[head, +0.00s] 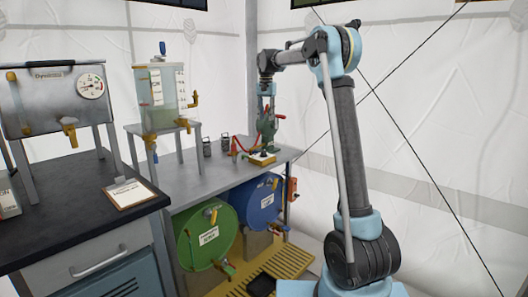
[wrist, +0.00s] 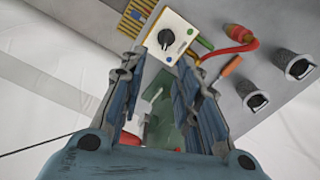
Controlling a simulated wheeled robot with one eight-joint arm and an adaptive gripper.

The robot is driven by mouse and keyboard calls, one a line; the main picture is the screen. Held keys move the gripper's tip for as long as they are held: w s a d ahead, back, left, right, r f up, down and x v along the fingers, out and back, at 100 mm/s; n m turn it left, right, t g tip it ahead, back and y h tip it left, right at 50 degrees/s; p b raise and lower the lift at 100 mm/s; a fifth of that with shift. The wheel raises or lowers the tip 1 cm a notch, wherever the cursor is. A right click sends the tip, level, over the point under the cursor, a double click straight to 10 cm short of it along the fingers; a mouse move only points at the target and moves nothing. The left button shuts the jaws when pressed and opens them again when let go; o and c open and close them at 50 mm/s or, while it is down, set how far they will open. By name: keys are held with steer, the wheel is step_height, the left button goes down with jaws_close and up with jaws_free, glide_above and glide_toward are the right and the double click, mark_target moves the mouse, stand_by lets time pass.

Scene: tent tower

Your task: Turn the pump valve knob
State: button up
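The black valve knob (wrist: 166,38) sits on a white control box (wrist: 180,25) with small coloured buttons. The box (head: 262,160) stands at the far right end of the grey bench in the head view. My gripper (wrist: 155,68) has its two fingers spread with a clear gap between them. The knob shows just beyond the fingertips, apart from them. A green pump body (wrist: 162,130) shows farther down between the fingers. In the head view my gripper (head: 266,108) is small and overlaps the green pump, so its fingertips are hard to make out.
A red hose (wrist: 238,47) and an orange-handled tool (wrist: 231,66) lie beside the box. Two dark cylinders (wrist: 300,67) stand on the bench. Green (head: 207,235) and blue (head: 258,203) drums lie below it. A glass tank (head: 163,95) stands left.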

steer(key=w+a, duration=0.1)
glide_toward(264, 151)
steer(key=f, duration=0.8)
steer(key=shift+w+a+f, duration=0.15)
steer(key=shift+w+f, duration=0.1)
steer(key=shift+f, duration=0.1)
steer(key=shift+c, duration=0.2)
jaws_close()
